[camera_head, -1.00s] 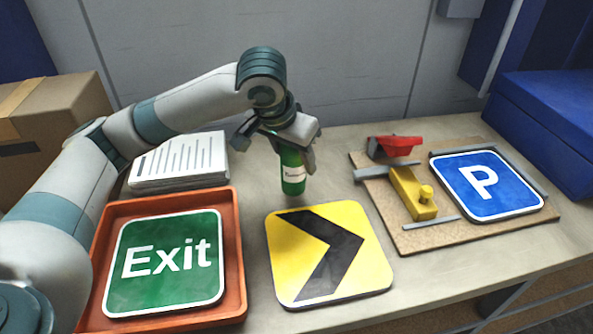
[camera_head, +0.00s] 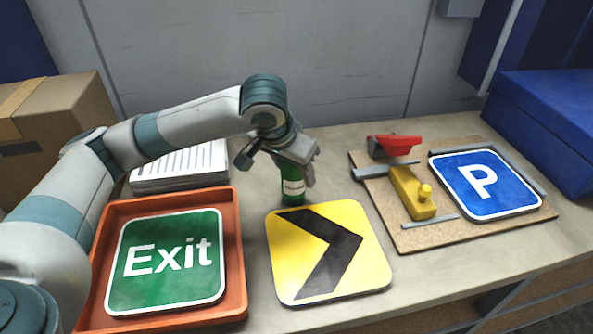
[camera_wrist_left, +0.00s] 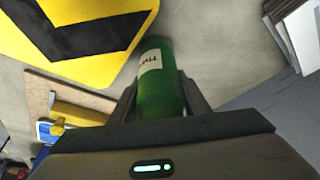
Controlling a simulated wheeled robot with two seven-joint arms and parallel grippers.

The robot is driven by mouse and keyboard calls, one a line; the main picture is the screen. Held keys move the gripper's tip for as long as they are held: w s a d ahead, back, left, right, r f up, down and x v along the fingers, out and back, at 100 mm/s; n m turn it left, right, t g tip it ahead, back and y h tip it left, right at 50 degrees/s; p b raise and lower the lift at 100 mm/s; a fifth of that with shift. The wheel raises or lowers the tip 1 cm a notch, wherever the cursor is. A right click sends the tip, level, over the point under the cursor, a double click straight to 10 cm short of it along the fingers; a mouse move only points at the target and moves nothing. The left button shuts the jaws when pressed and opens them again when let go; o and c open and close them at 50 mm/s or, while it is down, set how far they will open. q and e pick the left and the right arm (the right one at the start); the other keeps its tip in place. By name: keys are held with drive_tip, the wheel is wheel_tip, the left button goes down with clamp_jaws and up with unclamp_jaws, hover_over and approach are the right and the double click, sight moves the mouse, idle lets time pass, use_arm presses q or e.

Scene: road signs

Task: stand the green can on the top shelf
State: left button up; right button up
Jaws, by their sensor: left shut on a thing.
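The green can (camera_head: 293,189) with a white label is upright or nearly so, just behind the yellow arrow sign (camera_head: 282,250). My left gripper (camera_head: 291,168) is shut on its upper part from above. In the left wrist view the can (camera_wrist_left: 160,85) sits between the two fingers. Its base is close to the tabletop; I cannot tell whether it touches. The top of the can is hidden by the gripper. No shelf that I can make out as the top shelf is in view. My right gripper is not in view.
An orange tray (camera_head: 238,255) holds a green Exit sign (camera_head: 165,285). Papers (camera_head: 180,165) lie behind it. At the right, a board (camera_head: 385,215) carries a yellow-and-red clamp (camera_head: 412,195) and a blue P sign (camera_head: 500,195). A cardboard box (camera_head: 70,125) stands at the left, a blue box (camera_head: 545,125) at the right.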

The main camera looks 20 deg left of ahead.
use_arm(q)
drive_tip(key=shift+f, duration=0.1)
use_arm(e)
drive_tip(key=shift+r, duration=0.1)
use_arm(q)
drive_tip(key=o, duration=1.4)
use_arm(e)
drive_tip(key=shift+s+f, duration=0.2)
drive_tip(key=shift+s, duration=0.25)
use_arm(q)
drive_tip(key=shift+s+r, duration=0.2)
drive_tip(key=shift+r, duration=0.5)
drive_tip(key=v, duration=1)
drive_tip(key=shift+s+r+b, duration=0.15)
drive_tip(key=shift+r+b, duration=0.2)
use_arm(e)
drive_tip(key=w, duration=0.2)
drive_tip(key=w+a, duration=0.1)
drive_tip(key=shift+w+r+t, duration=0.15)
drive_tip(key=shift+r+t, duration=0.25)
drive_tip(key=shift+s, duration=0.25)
